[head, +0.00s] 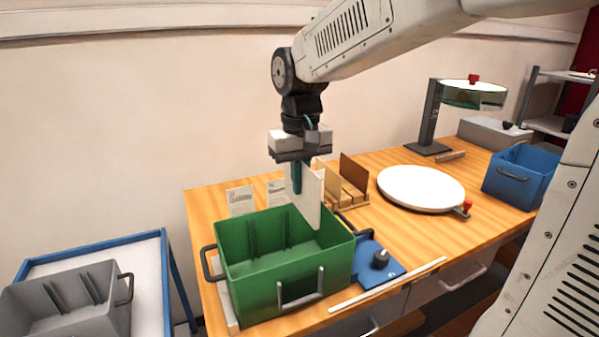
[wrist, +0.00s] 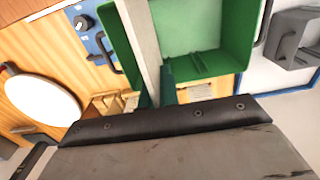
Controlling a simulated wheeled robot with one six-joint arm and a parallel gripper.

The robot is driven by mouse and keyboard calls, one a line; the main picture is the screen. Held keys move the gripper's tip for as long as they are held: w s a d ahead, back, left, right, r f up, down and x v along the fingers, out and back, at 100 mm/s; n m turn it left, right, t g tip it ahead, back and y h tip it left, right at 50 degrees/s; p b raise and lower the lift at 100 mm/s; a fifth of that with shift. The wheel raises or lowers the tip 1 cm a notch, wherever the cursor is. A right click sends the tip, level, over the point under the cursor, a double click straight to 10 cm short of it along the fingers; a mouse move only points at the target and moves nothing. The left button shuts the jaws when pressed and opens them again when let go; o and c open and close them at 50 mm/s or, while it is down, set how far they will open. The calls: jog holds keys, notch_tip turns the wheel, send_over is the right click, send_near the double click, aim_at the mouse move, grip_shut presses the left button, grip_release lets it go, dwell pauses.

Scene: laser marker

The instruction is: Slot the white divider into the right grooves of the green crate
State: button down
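The green crate (head: 262,272) stands on the near left part of the wooden table, open at the top, with grooves on its inner far wall. It also shows in the wrist view (wrist: 205,68). My gripper (head: 297,178) is shut on the white divider (head: 308,197), which hangs upright from the fingers. In the head view the divider overlaps the crate's right part, its lower edge at about the height of the rim. In the wrist view the divider (wrist: 142,40) runs up from between the green fingers (wrist: 156,92) across the crate. Whether it sits in any groove I cannot tell.
A wooden rack (head: 345,188) with a brown panel stands behind the crate. A blue fixture (head: 372,268) sits close at the crate's right. A white round plate (head: 422,188) and a blue crate (head: 520,173) are farther right. A grey crate (head: 70,305) stands at the left.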

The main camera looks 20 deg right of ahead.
aim_at(301, 211)
jog(key=shift+f, duration=8.6)
jog(key=c, duration=1.6)
grip_release()
jog(key=shift+o, duration=0.2)
jog(key=shift+r, duration=4.5)
